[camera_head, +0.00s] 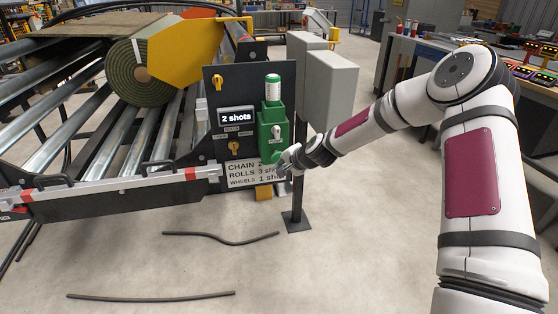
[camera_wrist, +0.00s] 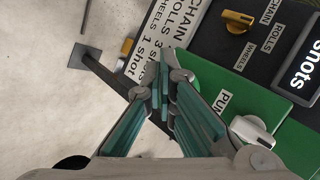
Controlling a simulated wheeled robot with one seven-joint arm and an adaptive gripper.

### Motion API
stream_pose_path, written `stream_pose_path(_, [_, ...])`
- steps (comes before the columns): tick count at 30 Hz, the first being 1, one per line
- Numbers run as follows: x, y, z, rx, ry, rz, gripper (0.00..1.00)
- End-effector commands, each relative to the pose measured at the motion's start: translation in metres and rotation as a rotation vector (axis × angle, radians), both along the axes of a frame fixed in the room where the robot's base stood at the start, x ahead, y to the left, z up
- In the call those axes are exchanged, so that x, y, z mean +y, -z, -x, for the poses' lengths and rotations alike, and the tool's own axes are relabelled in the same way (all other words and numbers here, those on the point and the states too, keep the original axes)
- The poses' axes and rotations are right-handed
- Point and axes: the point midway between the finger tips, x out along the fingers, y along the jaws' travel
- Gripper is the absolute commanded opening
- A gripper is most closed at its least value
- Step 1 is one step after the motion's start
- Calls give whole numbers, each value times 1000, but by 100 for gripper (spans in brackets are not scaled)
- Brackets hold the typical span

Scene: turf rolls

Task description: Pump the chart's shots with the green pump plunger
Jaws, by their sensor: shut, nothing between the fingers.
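The green pump (camera_head: 274,125) is mounted on the right of a dark panel (camera_head: 216,92), with a white-and-green cylinder on top and a pale lever on its front. Its green face also shows in the wrist view (camera_wrist: 286,108), with the pale lever (camera_wrist: 253,131). A green rounded part (camera_head: 269,152) at its lower end, perhaps the plunger, is partly hidden by my gripper (camera_head: 286,163). My gripper (camera_wrist: 168,86) is shut and empty, close to the pump's lower end; contact is unclear. The chart (camera_head: 243,174) below reads chain, rolls 3 shots, wheels 1 shot; chain's number is partly hidden.
The display (camera_head: 237,118) reads "2 shots". Below it is a yellow selector (camera_head: 235,148) labelled chain, rolls, wheels; its setting is unclear. Grey boxes (camera_head: 328,83) on a post stand behind my forearm. A turf roll (camera_head: 135,72) lies on rollers at left. Front floor has two dark rods.

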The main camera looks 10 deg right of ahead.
Motion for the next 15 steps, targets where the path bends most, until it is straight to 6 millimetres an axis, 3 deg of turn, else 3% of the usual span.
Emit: stream_pose_path(15, [0,0,-9,0,0,0,0])
